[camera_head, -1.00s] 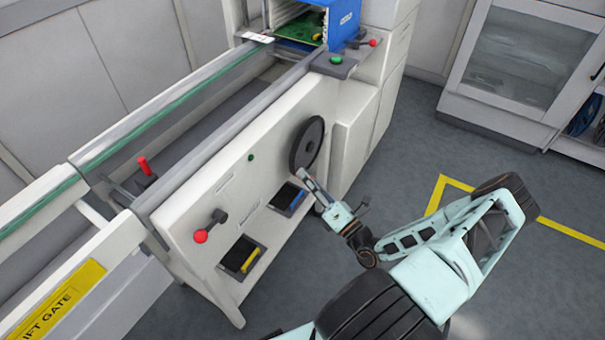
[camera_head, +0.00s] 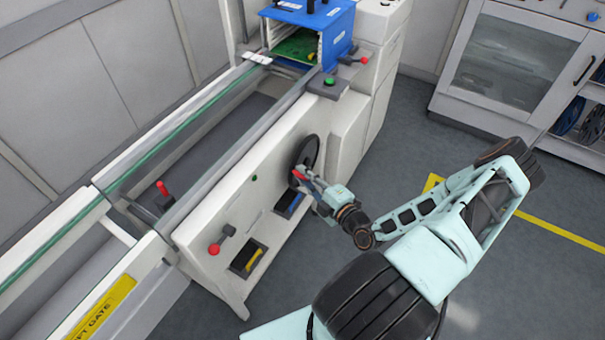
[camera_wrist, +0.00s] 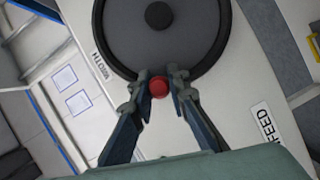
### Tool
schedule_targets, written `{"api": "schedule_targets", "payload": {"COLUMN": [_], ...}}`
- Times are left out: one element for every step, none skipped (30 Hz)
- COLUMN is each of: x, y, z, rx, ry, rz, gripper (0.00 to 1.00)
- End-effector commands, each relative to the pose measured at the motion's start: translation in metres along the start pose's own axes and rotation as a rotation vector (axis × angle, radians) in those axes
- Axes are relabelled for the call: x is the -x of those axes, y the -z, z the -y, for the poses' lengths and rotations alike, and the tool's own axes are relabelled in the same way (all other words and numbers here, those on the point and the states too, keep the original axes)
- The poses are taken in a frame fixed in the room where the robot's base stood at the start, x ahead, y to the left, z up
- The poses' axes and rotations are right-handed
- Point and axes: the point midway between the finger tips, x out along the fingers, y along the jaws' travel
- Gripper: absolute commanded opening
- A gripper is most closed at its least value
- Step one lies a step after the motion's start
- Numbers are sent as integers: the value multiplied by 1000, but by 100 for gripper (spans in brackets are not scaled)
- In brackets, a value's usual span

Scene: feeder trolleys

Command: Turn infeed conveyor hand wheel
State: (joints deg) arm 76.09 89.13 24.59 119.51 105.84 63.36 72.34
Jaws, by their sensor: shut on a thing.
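The hand wheel (camera_head: 308,150) is a dark disc standing upright on the white side panel of the infeed conveyor (camera_head: 232,200). In the wrist view the wheel (camera_wrist: 122,38) fills the top middle, with a round hub at its centre. A small red knob (camera_wrist: 158,86) sits at the wheel's lower rim. My gripper (camera_wrist: 159,80) has its two fingertips on either side of this knob and is shut on it. In the head view my gripper (camera_head: 303,177) is at the wheel's lower edge, covering part of it.
Below the wheel are two dark recesses, one with a blue handle (camera_head: 292,203) and one with a yellow handle (camera_head: 253,259). A blue magazine (camera_head: 338,32) stands on top. Grey floor is open at right.

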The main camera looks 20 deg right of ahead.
Motion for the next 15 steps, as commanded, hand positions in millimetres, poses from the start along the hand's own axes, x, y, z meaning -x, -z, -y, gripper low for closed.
{"api": "schedule_targets", "payload": {"x": [0,0,-1,-1,-1,-2,-2,-3,-4,-4,-5,-5,-6,-6,-7], "y": [1,0,-1,-2,-3,-4,-5,-6,-8,-9,-10,-12,-14,-15,-18], "z": [-12,-14,-18,-20,-22,-25,-27,-29,-32,-34,-36,-39,-40,-42,-44], "rx": [-38,-65,-98,-124,-150,-186,-211,-237,-271,-298,-324,-358,-384,-408,-442], "ry": [15,25,40,51,61,76,86,98,112,123,134,148,159,168,183], "rz": [-2,-1,-1,-1,0,-1,-1,-1,-1,-1,-1,-1,-1,-1,0], "gripper": [0,0,0,0,0,0,0,0,0,0,0,0,0,0,0]}}
